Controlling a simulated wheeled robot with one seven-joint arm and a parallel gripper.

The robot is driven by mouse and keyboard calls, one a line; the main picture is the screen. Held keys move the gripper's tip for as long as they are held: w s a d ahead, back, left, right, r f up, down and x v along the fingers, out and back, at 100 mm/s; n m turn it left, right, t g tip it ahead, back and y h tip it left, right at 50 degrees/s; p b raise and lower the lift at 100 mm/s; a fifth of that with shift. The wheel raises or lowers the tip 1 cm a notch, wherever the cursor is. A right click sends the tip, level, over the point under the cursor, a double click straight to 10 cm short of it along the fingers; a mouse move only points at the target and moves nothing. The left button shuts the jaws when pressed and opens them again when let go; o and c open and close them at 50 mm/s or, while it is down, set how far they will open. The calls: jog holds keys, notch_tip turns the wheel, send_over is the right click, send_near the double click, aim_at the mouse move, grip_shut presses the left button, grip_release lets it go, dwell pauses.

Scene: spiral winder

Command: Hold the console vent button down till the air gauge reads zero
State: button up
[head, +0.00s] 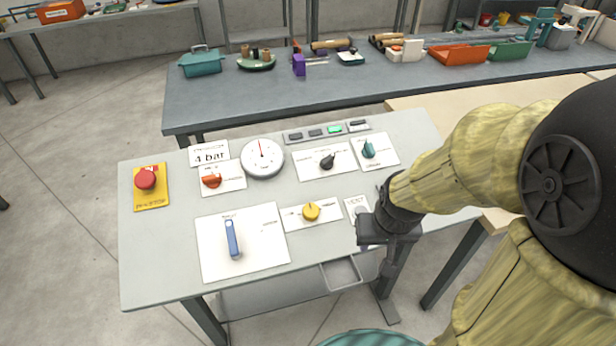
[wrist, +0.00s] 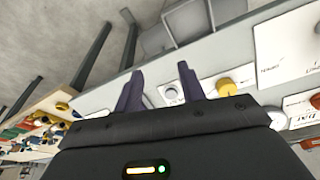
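The vent plate (head: 354,202) is a white card on the right part of the grey console (head: 140,270), mostly hidden behind my gripper (head: 372,240) in the head view. In the wrist view the round grey vent button (wrist: 171,93) shows between the two fingers of my gripper (wrist: 160,68). The fingers are apart and empty; whether either touches the button cannot be told. The air gauge (head: 263,158) is a round white dial with its needle pointing about straight up; its numbers are too small to read.
A red stop button (head: 146,179), orange knob (head: 211,181), blue lever (head: 232,240), yellow knob (head: 311,211), black knob (head: 328,161) and teal knob (head: 369,149) stand on the console. A "4 bar" card (head: 209,155) stands beside the gauge. One indicator (head: 335,129) glows green.

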dwell(0.3)
grip_shut()
dwell(1.6)
